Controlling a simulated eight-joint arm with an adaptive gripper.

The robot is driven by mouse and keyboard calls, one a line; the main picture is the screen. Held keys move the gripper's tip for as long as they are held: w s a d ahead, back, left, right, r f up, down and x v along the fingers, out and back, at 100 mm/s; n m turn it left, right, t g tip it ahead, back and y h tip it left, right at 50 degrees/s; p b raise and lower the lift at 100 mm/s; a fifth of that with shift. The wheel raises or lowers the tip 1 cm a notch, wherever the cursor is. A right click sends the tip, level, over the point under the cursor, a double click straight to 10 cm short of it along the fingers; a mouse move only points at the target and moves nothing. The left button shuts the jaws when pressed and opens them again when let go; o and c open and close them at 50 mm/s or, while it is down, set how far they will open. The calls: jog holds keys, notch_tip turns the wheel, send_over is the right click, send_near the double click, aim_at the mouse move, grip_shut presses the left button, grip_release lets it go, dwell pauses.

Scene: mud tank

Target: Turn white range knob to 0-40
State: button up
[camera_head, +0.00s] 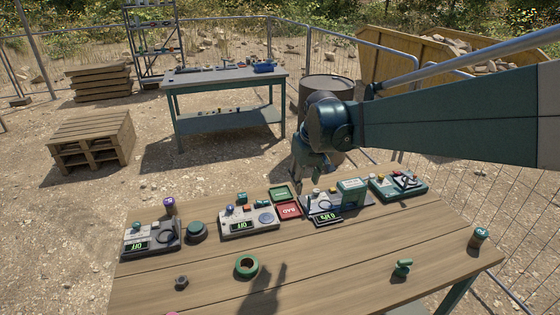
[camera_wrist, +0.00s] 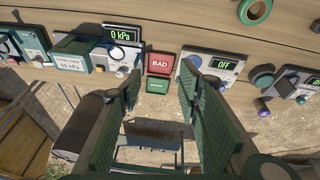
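A pressure unit with a lit display (camera_head: 326,218) stands on the table below my gripper (camera_head: 318,170). In the wrist view the display (camera_wrist: 122,34) reads 0 kPa. A small white knob (camera_wrist: 122,72) appears on this unit, near the left fingertip; its setting and range marks are too small to read. My gripper (camera_wrist: 163,78) is open and empty, its two green-padded fingers well apart. The red BAD tray (camera_wrist: 160,62) shows between them. In the head view the arm partly covers the gripper, and finger contact cannot be told.
A unit reading OFF (camera_head: 243,225) stands left of the BAD tray (camera_head: 289,211) and green tray (camera_head: 281,193). A green box (camera_head: 351,190) adjoins the pressure unit. Another unit (camera_head: 398,187) is farther right. A green ring (camera_head: 247,266) lies in front; the front centre is mostly clear.

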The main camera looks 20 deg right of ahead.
jog(key=w+d+f+g+p, duration=0.1)
jog(key=w+d+f+p, duration=0.2)
jog(key=w, duration=0.4)
jog(key=w+d+f+g+p, duration=0.1)
jog(key=w+d+f, duration=0.1)
jog(key=w+d, duration=0.35)
jog(key=n+g+p, duration=0.1)
jog(key=g+p, duration=0.1)
jog(key=p, duration=0.2)
send_over(316, 190)
jog(key=shift+s+f, duration=0.1)
jog(key=shift+f, duration=5.35)
jog(key=shift+f+b, duration=0.3)
jog(key=shift+f, duration=3.6)
jog(key=c, duration=0.9)
